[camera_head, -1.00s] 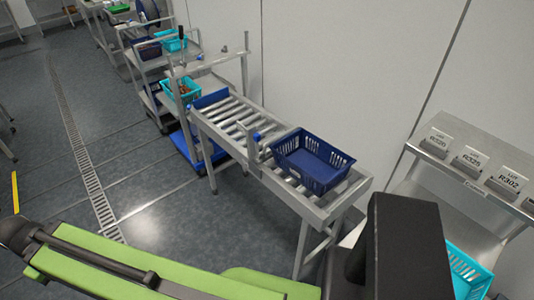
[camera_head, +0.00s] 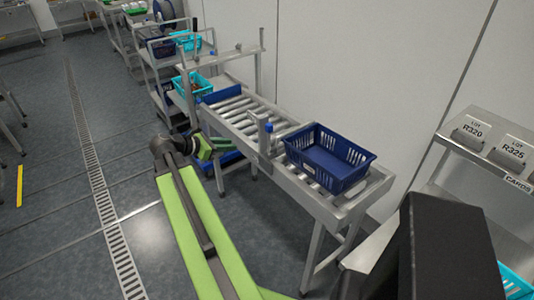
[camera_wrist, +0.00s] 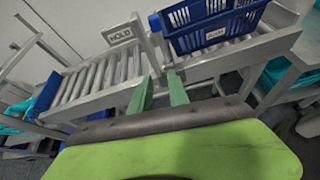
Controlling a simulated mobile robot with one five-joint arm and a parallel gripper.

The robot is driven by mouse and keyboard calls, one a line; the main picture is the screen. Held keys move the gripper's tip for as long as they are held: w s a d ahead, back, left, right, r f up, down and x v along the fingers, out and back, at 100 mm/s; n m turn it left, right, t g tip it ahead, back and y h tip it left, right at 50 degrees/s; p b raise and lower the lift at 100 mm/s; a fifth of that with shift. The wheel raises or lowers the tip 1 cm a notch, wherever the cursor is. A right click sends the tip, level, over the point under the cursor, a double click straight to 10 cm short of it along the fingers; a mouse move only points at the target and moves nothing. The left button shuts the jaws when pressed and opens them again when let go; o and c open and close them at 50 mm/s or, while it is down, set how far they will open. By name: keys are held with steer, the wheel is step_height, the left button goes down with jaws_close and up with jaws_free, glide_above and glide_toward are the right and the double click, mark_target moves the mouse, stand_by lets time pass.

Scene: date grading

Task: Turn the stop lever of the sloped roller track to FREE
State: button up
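The sloped roller track (camera_head: 235,117) stands against the wall. Near its middle an upright grey post (camera_head: 263,140) has a blue knob (camera_head: 268,127), which looks like the stop lever. No FREE marking is legible. My gripper (camera_wrist: 160,80) has two green fingers apart with nothing between them, below and in front of the knob. In the head view my gripper (camera_head: 207,148) is left of the post, by the track's near side.
A dark blue crate (camera_head: 345,173) sits on the rollers right of the post. Carts with teal crates (camera_head: 190,82) stand behind the track's far end. A steel stand with lot cards (camera_head: 473,131) is at right. The floor left of the track is open.

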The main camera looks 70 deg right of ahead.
mark_target(269, 149)
steer(key=shift+n+g, duration=0.3)
steer(key=shift+s+d+r+b+x, duration=0.25)
steer(key=shift+b+x, duration=0.85)
steer(key=shift+x, duration=2.05)
steer(key=shift+s+a+r+b+x, duration=0.1)
steer(key=shift+r+b+x, duration=0.65)
steer(key=shift+x, duration=2.45)
steer(key=shift+s+d+b+x, duration=0.15)
steer(key=shift+b+x, duration=1.25)
steer(key=shift+x, duration=1.75)
steer(key=shift+a, duration=0.15)
jaws_close()
steer(key=shift+w, duration=0.1)
